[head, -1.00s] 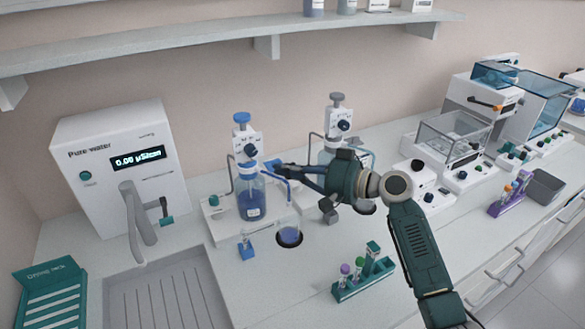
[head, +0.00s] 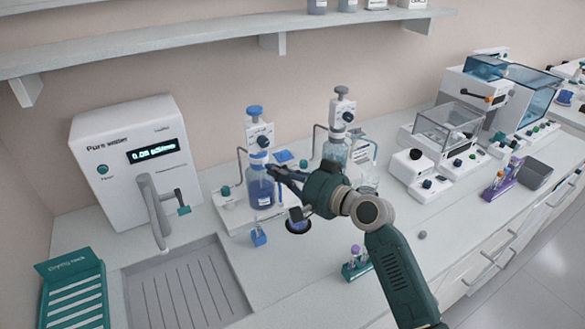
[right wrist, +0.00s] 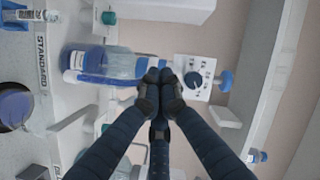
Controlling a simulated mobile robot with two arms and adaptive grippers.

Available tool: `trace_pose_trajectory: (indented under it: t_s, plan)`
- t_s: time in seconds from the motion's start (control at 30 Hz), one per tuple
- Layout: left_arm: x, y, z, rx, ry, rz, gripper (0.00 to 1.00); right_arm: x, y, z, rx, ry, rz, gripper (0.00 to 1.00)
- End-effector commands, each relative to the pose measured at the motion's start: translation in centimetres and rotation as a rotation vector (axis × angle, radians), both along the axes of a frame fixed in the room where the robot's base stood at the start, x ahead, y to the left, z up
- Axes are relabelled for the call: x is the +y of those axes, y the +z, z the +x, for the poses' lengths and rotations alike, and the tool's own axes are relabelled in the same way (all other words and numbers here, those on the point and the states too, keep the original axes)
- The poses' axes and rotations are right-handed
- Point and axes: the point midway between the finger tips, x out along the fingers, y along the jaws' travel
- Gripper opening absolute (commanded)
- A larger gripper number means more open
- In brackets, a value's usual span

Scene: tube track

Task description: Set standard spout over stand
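The standard bottle (head: 261,190) holds blue liquid under a blue-topped dispenser (head: 260,137). In the right wrist view the bottle (right wrist: 90,62) lies sideways beside a base marked STANDARD (right wrist: 42,62). Its blue spout (right wrist: 112,81) runs across the bottle's front up to my fingertips. The round dark stand (head: 298,227) is in front of the bottle, partly covered by my gripper; blue liquid shows there. My right gripper (head: 272,171) has its fingers together at the spout. In the wrist view its fingertips (right wrist: 160,92) meet; whether the spout is between them is unclear. My left gripper is not in view.
A second clear dispenser bottle (head: 335,150) stands behind my right gripper. A tube rack (head: 356,265) is partly hidden by my arm. The sink (head: 185,285) lies front left.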

Motion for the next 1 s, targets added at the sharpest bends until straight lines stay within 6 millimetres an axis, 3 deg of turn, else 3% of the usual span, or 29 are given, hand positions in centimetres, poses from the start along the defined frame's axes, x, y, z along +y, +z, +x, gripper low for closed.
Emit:
trace_pose_trajectory:
  t_s: [0.4, 1.0]
  plan:
    - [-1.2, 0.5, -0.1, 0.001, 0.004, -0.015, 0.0, 2.2, -0.3, -1.1, 0.004, 0.002, -0.003, 0.0]
    - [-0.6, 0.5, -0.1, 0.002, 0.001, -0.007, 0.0, 2.4, -0.4, -1.1, 0.005, 0.001, -0.004, 0.0]
